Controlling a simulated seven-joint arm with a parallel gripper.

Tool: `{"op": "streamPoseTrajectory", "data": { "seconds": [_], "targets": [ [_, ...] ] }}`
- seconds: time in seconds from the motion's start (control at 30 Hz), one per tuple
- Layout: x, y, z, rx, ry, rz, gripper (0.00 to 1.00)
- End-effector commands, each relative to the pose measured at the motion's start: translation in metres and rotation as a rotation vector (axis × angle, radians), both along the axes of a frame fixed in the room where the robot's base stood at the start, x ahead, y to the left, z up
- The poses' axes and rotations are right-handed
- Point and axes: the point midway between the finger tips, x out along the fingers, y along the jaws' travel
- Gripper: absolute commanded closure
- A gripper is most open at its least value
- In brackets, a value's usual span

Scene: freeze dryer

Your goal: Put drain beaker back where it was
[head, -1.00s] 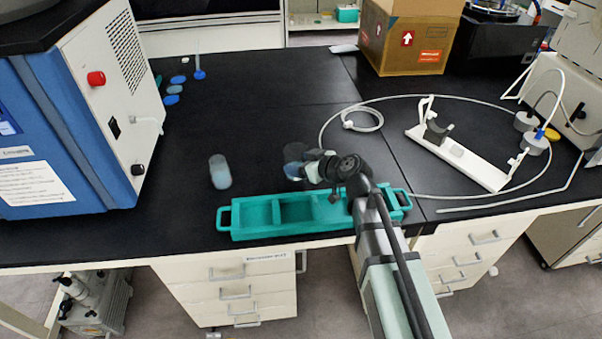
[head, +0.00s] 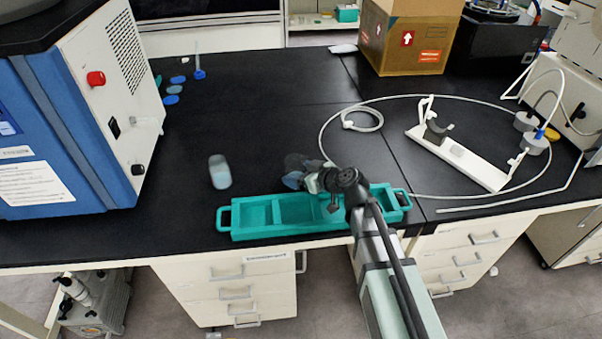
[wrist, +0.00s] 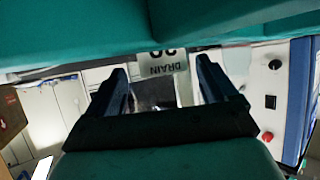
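A clear beaker (head: 296,164) with blue at its lower left is at my gripper (head: 312,183), just behind the teal tray (head: 250,233).
Another container (head: 220,172) with pale liquid stands left of the beaker. The blue and white machine (head: 75,120) is at the left. A white stand (head: 470,165) inside a loop of tubing lies at the right.

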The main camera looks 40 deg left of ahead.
Motion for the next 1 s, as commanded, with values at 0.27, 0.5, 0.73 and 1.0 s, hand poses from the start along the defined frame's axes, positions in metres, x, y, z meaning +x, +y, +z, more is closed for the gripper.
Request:
{"op": "streamPoseTrajectory", "data": {
  "seconds": [0.27, 0.5, 0.73, 1.0],
  "targets": [
    [0.000, 0.000, 0.000, 0.000, 0.000, 0.000, 0.03],
    [-0.001, -0.007, 0.006, 0.000, -0.001, 0.000, 0.03],
    [-0.007, -0.042, 0.023, 0.001, -0.001, -0.003, 0.03],
    [-0.012, -0.083, 0.045, 0.001, -0.002, -0.001, 0.03]
  ]
}}
